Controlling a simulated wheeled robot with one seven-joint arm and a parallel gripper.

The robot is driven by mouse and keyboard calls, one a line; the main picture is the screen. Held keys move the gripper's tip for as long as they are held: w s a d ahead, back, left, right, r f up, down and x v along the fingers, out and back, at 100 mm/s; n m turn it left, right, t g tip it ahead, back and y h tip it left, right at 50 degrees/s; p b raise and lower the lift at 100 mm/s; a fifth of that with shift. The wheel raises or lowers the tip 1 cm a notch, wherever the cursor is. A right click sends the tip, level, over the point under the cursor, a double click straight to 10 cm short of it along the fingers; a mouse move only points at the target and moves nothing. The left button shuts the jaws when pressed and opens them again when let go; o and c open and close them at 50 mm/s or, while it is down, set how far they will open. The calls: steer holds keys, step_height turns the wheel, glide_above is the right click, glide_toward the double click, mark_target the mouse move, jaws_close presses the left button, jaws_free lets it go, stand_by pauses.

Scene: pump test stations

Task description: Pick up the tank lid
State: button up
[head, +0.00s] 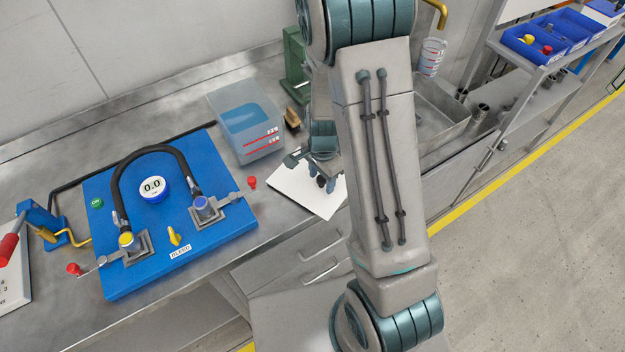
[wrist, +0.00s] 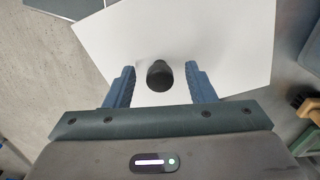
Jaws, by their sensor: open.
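The tank lid is a flat white plate (head: 295,190) lying on the steel bench near its front edge. In the wrist view the lid (wrist: 215,40) fills the middle, with a dark round knob (wrist: 160,75) standing on it. My gripper (head: 325,180) is above the lid, pointing down. In the wrist view my gripper (wrist: 160,85) is open, one finger on each side of the knob, with a gap on both sides. The clear tank (head: 247,125) with blue liquid stands behind the lid, its top apparently open. My arm hides part of the lid in the head view.
A blue test board (head: 190,245) with a gauge and black hose lies to the left. A wooden brush (head: 292,118) and a green stand (head: 297,65) are behind the lid. A sink (head: 440,110) and blue bins (head: 545,38) are at the right.

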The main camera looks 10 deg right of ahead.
jaws_close()
